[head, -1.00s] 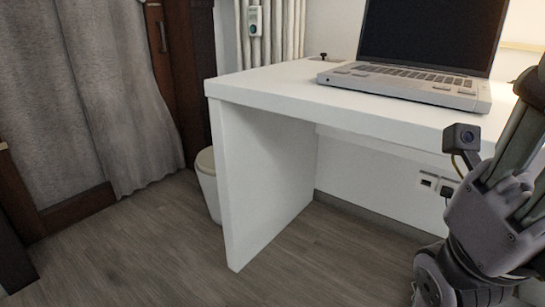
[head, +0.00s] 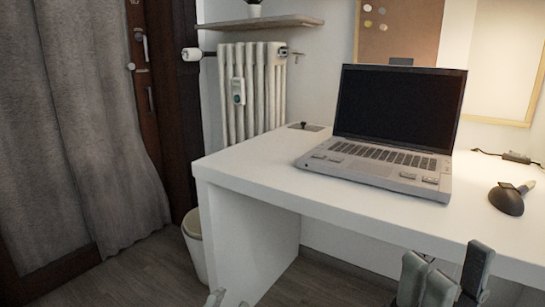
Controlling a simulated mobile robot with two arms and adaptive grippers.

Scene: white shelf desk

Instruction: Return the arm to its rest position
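My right gripper (head: 448,278) shows at the bottom right, in front of the desk's front edge. Its dark grey fingers point up and stand apart, with nothing visible between them. Its palm and most of the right arm are below the picture. A small grey tip (head: 215,298) at the bottom edge, left of the middle, seems to be part of my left gripper; the rest of it is out of view.
The white desk (head: 245,160) carries an open laptop (head: 400,110) and a dark rounded device (head: 507,199) at the right. A bin (head: 192,240) stands beside the desk's left panel. A radiator (head: 262,90) and a curtain (head: 90,140) are behind and left. Floor is clear at left.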

